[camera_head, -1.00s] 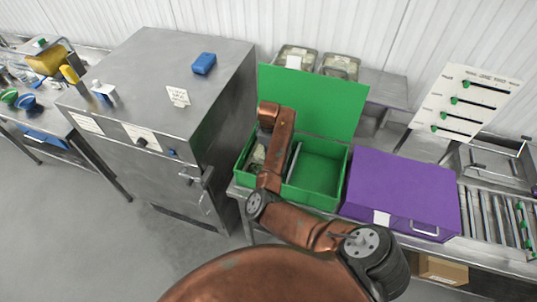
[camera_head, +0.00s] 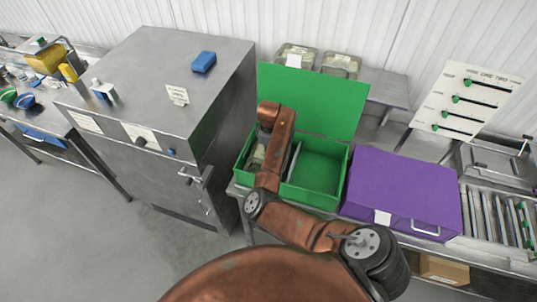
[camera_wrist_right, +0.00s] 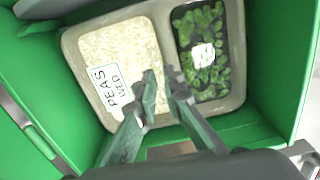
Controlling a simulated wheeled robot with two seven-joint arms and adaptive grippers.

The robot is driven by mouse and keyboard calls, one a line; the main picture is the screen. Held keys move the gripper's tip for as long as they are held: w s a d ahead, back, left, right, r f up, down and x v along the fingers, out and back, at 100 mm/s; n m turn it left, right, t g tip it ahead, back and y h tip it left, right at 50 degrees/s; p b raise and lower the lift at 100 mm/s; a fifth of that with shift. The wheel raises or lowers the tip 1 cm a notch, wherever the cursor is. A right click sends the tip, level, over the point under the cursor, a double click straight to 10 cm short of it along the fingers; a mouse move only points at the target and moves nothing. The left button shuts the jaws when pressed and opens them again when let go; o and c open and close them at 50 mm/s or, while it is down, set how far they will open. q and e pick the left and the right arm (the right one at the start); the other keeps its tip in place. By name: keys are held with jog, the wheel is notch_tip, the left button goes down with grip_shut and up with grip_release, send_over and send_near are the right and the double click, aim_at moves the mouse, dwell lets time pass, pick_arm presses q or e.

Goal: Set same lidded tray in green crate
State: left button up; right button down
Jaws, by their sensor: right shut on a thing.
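The lidded tray (camera_wrist_right: 154,12) has white rice on one side and green peas on the other, with a label reading "PEAS WED". It is inside the green crate (camera_head: 318,197), in the left compartment, beside the divider (camera_head: 292,160). In the head view my arm covers most of it. My right gripper (camera_wrist_right: 163,82) is shut on the tray at its middle, between the rice and peas sides. I cannot tell whether the tray rests on the crate's floor. My left gripper is not in view.
The crate's right compartment (camera_head: 318,170) is empty, and its green lid (camera_head: 313,98) stands open behind. A purple case (camera_head: 405,190) stands close on the right and a steel cabinet (camera_head: 150,75) on the left. Two lidded trays (camera_head: 341,65) sit on the shelf behind.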

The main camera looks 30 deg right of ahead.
jog(key=shift+w, duration=0.1)
dwell(0.6)
jog(key=c, duration=2)
grip_release()
jog(key=shift+o, duration=0.6)
jog(key=shift+f, duration=0.1)
jog(key=o, duration=0.4)
jog(key=shift+r+p, duration=1.85)
jog(key=shift+r, duration=2.2)
